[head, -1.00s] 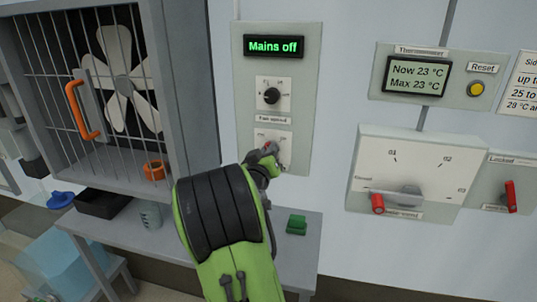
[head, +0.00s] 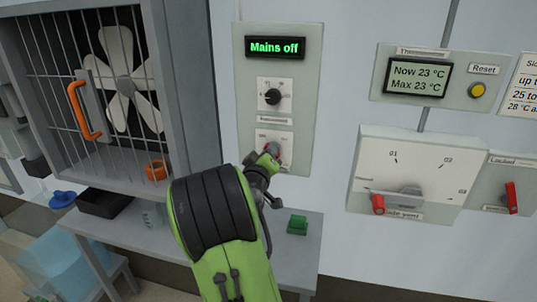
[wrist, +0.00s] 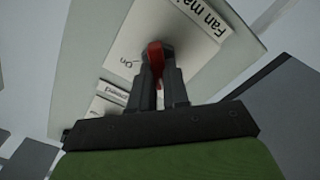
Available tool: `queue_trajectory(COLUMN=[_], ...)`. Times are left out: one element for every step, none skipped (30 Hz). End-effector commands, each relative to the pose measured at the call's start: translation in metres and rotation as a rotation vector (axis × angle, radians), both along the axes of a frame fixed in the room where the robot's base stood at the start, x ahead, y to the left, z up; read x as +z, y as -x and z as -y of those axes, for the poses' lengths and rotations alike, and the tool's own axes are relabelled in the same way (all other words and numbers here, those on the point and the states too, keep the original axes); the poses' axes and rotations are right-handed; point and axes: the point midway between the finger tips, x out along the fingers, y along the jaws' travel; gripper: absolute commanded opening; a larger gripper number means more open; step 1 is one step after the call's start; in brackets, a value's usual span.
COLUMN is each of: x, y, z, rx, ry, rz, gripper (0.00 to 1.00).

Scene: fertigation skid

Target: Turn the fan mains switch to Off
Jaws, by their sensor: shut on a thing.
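The fan mains switch is a red handle (wrist: 155,54) on a white plate (head: 262,135) low on a grey wall panel. The wrist view shows the plate lettering "On" and part of "Fan mai". My gripper (wrist: 158,75) is shut on the red handle, with one dark finger on each side. In the head view my gripper (head: 270,158) covers most of the handle and part of the plate, so the handle's exact angle is hard to read there. The display (head: 275,47) at the panel's top reads "Mains off".
A black fan speed knob (head: 272,97) sits just above the switch. A caged fan (head: 125,85) with an orange handle is at left. A bench (head: 285,255) with a green block (head: 297,225) lies below. A thermometer panel (head: 440,75) and vent dial (head: 415,160) are at right.

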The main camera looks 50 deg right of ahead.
Motion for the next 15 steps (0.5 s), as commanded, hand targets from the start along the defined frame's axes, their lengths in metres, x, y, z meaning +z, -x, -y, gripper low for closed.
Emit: queue_trajectory(x=[0.0, 0.0, 0.0, 0.0, 0.0, 0.0, -0.0001, -0.0001, -0.0001, -0.0001, -0.0001, -0.0001, -0.0001, -0.0001, -0.0001], y=[-0.0004, -0.0004, -0.0004, -0.0004, -0.0004, -0.0004, -0.0003, -0.0003, -0.0003, -0.0003, -0.0003, -0.0002, -0.0002, -0.0002, -0.0002], z=[-0.0003, -0.0003, -0.0003, -0.0003, -0.0003, -0.0003, -0.0002, -0.0002, -0.0002, -0.0002, -0.0002, -0.0002, -0.0002, -0.0002, -0.0001], rx=[0.001, 0.001, 0.001, 0.001, 0.001, 0.001, 0.001, 0.001, 0.001, 0.001, 0.001, 0.001, 0.001, 0.001, 0.0], ry=[0.002, 0.002, 0.002, 0.002, 0.002, 0.002, 0.001, 0.001, 0.001, 0.001, 0.001, 0.001, 0.001, 0.001, 0.0], rz=[-0.002, -0.002, -0.002, -0.002, -0.002, -0.002, -0.002, -0.002, -0.002, -0.002, -0.001, -0.001, -0.001, -0.001, -0.001], gripper=[0.0, 0.0, 0.0, 0.0, 0.2, 0.26, 0.31, 0.35, 0.41, 0.41, 0.41, 0.41, 0.41, 0.41, 0.41])
